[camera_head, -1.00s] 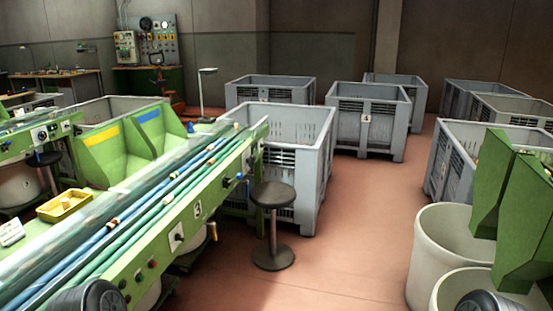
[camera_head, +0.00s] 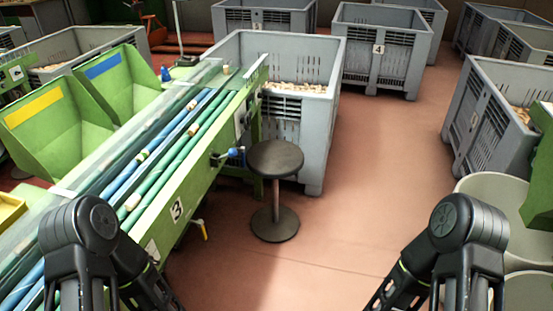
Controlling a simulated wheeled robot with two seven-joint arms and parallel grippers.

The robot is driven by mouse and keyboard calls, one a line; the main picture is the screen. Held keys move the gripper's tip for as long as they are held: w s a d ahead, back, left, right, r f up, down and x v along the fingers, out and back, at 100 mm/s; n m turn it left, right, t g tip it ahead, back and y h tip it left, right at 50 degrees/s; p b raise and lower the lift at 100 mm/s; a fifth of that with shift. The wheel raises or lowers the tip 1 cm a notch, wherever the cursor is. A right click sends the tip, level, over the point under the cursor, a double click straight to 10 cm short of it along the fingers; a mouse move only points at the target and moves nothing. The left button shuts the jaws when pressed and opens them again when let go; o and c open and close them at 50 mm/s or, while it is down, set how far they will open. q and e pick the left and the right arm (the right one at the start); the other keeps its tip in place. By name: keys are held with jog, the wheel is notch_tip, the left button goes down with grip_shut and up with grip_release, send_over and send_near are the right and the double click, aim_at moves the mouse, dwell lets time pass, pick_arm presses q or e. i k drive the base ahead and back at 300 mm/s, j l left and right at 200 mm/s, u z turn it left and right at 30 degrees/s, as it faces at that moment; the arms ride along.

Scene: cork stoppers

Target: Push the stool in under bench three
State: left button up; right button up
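The stool (camera_head: 275,158) has a round black seat, a single post and a round dark base (camera_head: 274,224) on the red floor. It stands upright in the aisle, just right of the green bench three (camera_head: 160,218), which carries a "3" plate (camera_head: 177,209). The stool is outside the bench's right side, near its far end. My two black arms show at the bottom left and bottom right, both apart from the stool. Their grippers are out of the picture below.
A grey crate (camera_head: 318,125) with cork pieces stands behind the stool. Another grey crate marked "4" (camera_head: 385,65) is farther back. White tubs (camera_head: 497,188) and a grey crate (camera_head: 487,130) line the right side. The red floor (camera_head: 380,170) between is clear.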

aim_at(274, 160)
jog(key=i+l+z, duration=0.2)
jog(key=i+l, duration=0.15)
jog(key=i, duration=0.4)
jog(key=i+l+z, duration=0.15)
jog(key=i, duration=0.65)
jog(key=i+l+z, duration=0.2)
jog(key=i, duration=0.6)
